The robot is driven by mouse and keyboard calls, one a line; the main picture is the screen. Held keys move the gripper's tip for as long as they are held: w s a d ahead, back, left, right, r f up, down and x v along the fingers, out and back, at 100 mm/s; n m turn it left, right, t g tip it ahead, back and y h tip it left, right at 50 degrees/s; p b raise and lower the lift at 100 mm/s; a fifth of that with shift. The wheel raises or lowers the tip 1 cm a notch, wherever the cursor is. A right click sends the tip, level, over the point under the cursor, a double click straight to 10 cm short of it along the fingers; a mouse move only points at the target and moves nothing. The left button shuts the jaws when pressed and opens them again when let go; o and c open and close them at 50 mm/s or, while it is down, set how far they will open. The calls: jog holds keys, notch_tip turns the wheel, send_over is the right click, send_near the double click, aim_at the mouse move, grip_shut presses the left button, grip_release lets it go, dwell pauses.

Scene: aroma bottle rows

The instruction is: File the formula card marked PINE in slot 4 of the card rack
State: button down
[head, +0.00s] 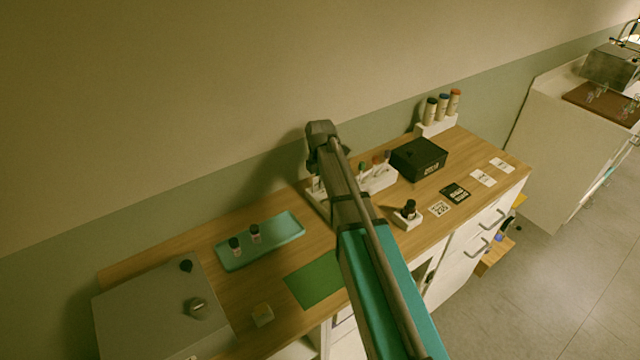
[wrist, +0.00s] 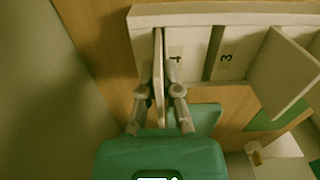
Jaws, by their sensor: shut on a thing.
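In the wrist view my gripper (wrist: 158,93) is shut on a thin pale card (wrist: 158,62), seen edge-on. Its marking cannot be read from here. The card rack (wrist: 190,18) is white, with compartments split by upright dividers and labelled 4 and 3. The card stands at the left end of the rack, over or in the compartment marked 4 (wrist: 176,58). I cannot tell how deep it sits. In the head view my arm hides the gripper and most of the rack; a pale part of the rack (head: 314,197) shows beside the arm.
Another pale card or panel (wrist: 284,72) stands tilted farther right in the wrist view. On the counter are a teal tray (head: 262,243) with two bottles, a green mat (head: 316,281), a black box (head: 418,159) and several small cards (head: 482,178). The wall runs close behind.

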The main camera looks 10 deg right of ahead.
jog(key=shift+f, duration=0.1)
jog(key=c, duration=1.3)
grip_release()
jog(key=o, duration=0.5)
notch_tip(320, 180, up, 12)
jog(key=p, duration=1.2)
